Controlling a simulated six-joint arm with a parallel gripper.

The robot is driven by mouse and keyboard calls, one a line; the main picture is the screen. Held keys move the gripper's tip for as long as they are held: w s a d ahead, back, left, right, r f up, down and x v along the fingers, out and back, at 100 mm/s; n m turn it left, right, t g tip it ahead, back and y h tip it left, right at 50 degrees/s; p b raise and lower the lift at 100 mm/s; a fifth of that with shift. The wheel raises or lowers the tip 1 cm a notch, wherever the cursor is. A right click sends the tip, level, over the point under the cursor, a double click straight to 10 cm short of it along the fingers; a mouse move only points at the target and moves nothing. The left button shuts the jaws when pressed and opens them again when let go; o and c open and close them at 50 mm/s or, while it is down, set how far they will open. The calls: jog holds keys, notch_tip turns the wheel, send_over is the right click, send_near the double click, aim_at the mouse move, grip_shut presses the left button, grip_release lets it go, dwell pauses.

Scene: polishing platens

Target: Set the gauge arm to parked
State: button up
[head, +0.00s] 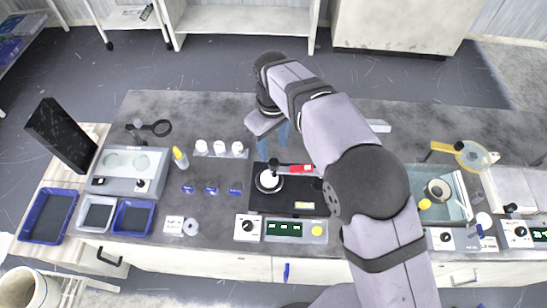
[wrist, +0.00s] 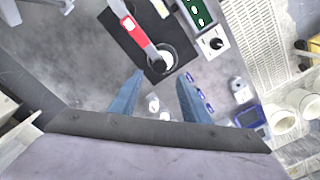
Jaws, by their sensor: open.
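The gauge arm (head: 296,168) is a bar with a red section, lying over a black base plate (head: 285,202). Its left end reaches a round dark-rimmed cup with a white top (head: 268,180). Its right end runs close to my arm's link, which hides part of that side. In the wrist view the red section (wrist: 131,27) and the bar run down to the round cup (wrist: 164,59). My gripper (head: 270,138) is open and empty, with blue fingers above the bench just behind the plate; the fingers also show in the wrist view (wrist: 157,92).
A control box with a green display (head: 284,228) and a knob box (head: 248,227) stand in front of the plate. Several white-capped bottles (head: 219,148) and blue-marked pieces (head: 211,188) stand to the left. A glass-walled basin (head: 440,196) is at right.

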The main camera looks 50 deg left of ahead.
aim_at(273, 161)
jog(key=shift+f+p, duration=1.2)
jog(key=shift+f, duration=2.3)
grip_shut()
